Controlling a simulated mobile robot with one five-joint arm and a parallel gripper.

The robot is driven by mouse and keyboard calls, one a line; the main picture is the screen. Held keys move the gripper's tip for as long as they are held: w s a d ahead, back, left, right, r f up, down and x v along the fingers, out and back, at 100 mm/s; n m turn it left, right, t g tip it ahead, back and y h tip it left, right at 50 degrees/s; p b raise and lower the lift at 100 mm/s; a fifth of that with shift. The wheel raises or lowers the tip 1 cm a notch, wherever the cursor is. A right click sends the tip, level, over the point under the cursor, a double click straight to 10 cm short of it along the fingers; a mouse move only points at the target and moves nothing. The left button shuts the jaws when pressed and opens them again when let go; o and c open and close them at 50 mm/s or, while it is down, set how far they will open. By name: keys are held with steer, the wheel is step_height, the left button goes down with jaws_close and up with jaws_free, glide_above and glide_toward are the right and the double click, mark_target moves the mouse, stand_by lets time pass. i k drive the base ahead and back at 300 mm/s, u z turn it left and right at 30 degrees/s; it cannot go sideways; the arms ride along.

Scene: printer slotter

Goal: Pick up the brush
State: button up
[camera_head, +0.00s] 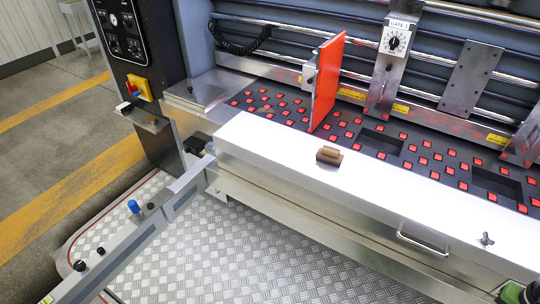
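A small brown block-like object, which looks like the brush (329,156), lies on the bright white top of the machine's front cover (375,190). It sits near the back edge of that top, left of the middle. Nothing touches it from above and its whole upper side shows. Its bristles cannot be made out. My gripper does not show in the head view.
Behind the cover is a dark bed with red squares and an upright red plate (327,82). A handle (423,242) and a wing nut (487,239) are at the cover's right. A rail with a blue knob (134,206) stands left. Checkered metal flooring (240,260) in front is clear.

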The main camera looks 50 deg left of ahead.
mark_target(327, 154)
steer(key=u, duration=0.6)
steer(key=k, duration=0.15)
steer(key=u, duration=2.15)
steer(key=i, duration=1)
steer(key=u, duration=0.15)
